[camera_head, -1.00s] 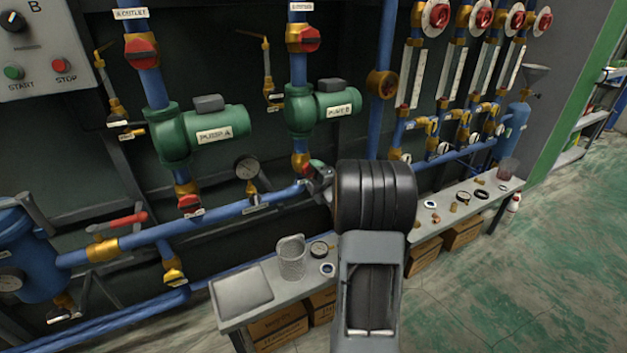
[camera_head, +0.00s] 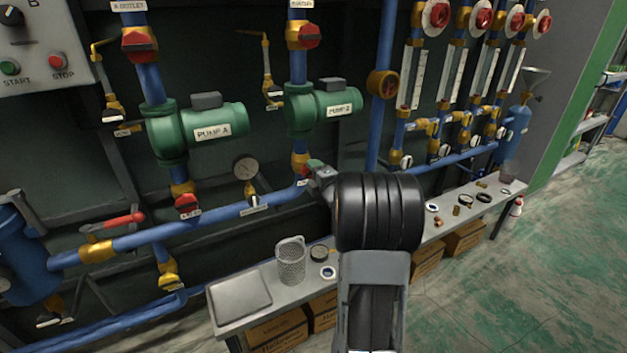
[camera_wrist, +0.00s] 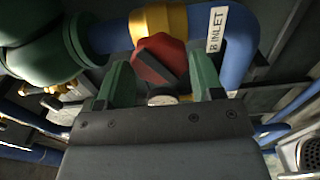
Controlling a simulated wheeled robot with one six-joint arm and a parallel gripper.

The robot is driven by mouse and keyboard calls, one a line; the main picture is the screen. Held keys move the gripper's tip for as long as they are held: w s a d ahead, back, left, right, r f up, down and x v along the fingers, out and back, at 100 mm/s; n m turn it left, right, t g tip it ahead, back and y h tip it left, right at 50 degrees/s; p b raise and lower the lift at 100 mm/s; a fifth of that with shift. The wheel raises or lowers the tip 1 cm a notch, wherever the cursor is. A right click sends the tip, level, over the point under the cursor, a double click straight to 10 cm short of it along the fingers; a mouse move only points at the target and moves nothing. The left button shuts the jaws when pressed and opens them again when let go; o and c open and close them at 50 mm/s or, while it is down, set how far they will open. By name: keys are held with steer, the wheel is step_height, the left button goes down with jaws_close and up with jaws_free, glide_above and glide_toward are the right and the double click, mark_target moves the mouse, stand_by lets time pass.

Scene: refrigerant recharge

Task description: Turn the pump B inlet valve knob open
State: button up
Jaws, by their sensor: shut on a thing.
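The pump B inlet valve knob (camera_wrist: 158,60) is red and faceted, on a brass valve body (camera_wrist: 158,22) in the wrist view. A "B INLET" label (camera_wrist: 217,30) is on the blue pipe beside it. My gripper (camera_wrist: 162,82) has its two green fingers on either side of the knob and is shut on it. In the head view my gripper (camera_head: 312,172) is at the valve below the green pump B (camera_head: 325,105). My own arm hides part of the pipe there, and the knob is mostly covered. How far the knob is turned cannot be told.
Pump A (camera_head: 205,132) and its red inlet knob (camera_head: 187,203) are to the left. A pressure gauge (camera_head: 246,168) stands on the blue pipe between them. A bench (camera_head: 228,318) with a mesh cup (camera_head: 291,262) and small parts runs below. Open floor is at right.

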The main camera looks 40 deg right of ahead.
steer(key=shift+f+n+b, duration=0.15)
steer(key=shift+n+b, duration=0.95)
steer(key=shift+b, duration=0.6)
steer(key=shift+n+b, duration=0.3)
steer(key=shift+b, duration=0.05)
steer(key=shift+n+b, duration=0.3)
steer(key=shift+b, duration=0.65)
steer(key=n+b, duration=0.3)
steer(key=b, duration=0.1)
steer(key=shift+n+b, duration=0.3)
steer(key=shift+n, duration=0.1)
